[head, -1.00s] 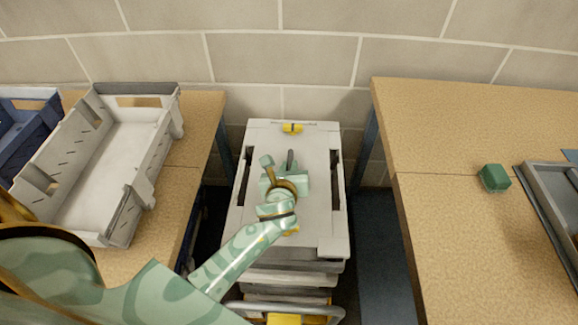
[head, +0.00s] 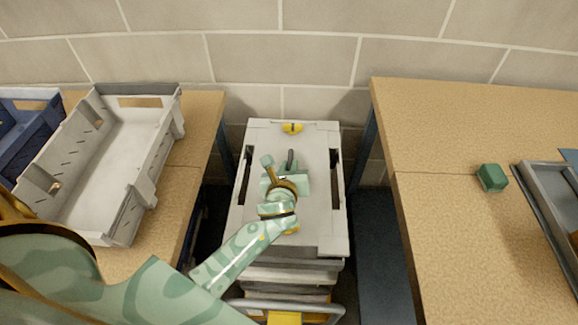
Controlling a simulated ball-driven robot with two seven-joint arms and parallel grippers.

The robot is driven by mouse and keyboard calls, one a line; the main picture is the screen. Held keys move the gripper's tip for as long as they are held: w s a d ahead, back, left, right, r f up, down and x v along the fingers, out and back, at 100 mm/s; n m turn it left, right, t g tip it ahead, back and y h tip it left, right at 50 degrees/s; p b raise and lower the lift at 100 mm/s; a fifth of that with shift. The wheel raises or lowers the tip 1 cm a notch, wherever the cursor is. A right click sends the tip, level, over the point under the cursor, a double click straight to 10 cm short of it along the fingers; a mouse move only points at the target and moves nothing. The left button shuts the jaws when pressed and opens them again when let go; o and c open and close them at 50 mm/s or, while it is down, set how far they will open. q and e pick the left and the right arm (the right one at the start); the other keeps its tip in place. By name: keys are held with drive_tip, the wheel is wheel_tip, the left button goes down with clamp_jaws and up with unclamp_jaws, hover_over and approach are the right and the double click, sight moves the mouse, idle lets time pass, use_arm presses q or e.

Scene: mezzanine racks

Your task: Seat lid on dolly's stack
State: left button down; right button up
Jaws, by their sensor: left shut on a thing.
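The light grey lid (head: 315,229) lies flat over the top of the stack (head: 290,275) on the dolly, between the two tables. It has long dark slots at both sides and a yellow latch at the far end. Its edges look nearly in line with the stack; whether it is fully down cannot be told. My left gripper (head: 289,176) is over the lid's middle, shut on its dark handle, and my arm covers part of the lid. The dolly's grey push bar (head: 290,306) shows at the near end. My right gripper is not in view.
A grey open crate (head: 128,142) stands on the left table, with a blue crate (head: 25,130) beside it. On the right table (head: 450,200) are a green block (head: 492,178) and a grey tray (head: 540,215). A block wall closes the back.

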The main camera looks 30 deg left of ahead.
use_arm(q)
drive_tip(key=shift+f+b, duration=0.4)
drive_tip(key=shift+f, duration=0.15)
drive_tip(key=c, duration=1.7)
unclamp_jaws()
drive_tip(key=shift+s+d+r+p, duration=0.2)
drive_tip(key=shift+s+r+p, duration=0.15)
drive_tip(key=shift+s+p, duration=0.2)
drive_tip(key=p+v, duration=0.2)
drive_tip(key=v, duration=0.2)
drive_tip(key=shift+p, duration=0.3)
drive_tip(key=shift+p+v, duration=1.45)
drive_tip(key=shift+v, duration=1.45)
drive_tip(key=shift+f, duration=0.2)
